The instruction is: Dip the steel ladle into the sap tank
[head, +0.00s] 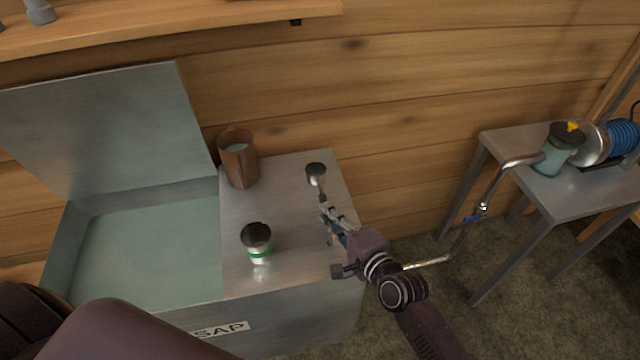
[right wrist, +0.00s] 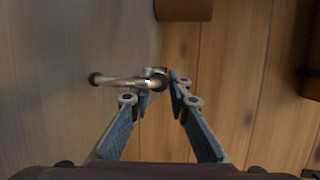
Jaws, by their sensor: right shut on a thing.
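The steel sap tank (head: 285,312) bears a "SAP" label. Its left part is open, with a lid (head: 110,130) raised against the wall and pale greenish sap (head: 150,245) inside. My right gripper (head: 332,216) is shut on the steel ladle, near the right edge of the tank's flat top. The ladle's round bowl (head: 316,174) shows beyond the fingertips, over the back right of that top, apart from the opening. I cannot tell whether the bowl touches the top. In the right wrist view the fingers (right wrist: 160,85) close around a thin shiny metal part. My left gripper is out of view.
A pipe with a blue valve (head: 478,213) runs right to a pump (head: 555,150) on a side table (head: 505,187).

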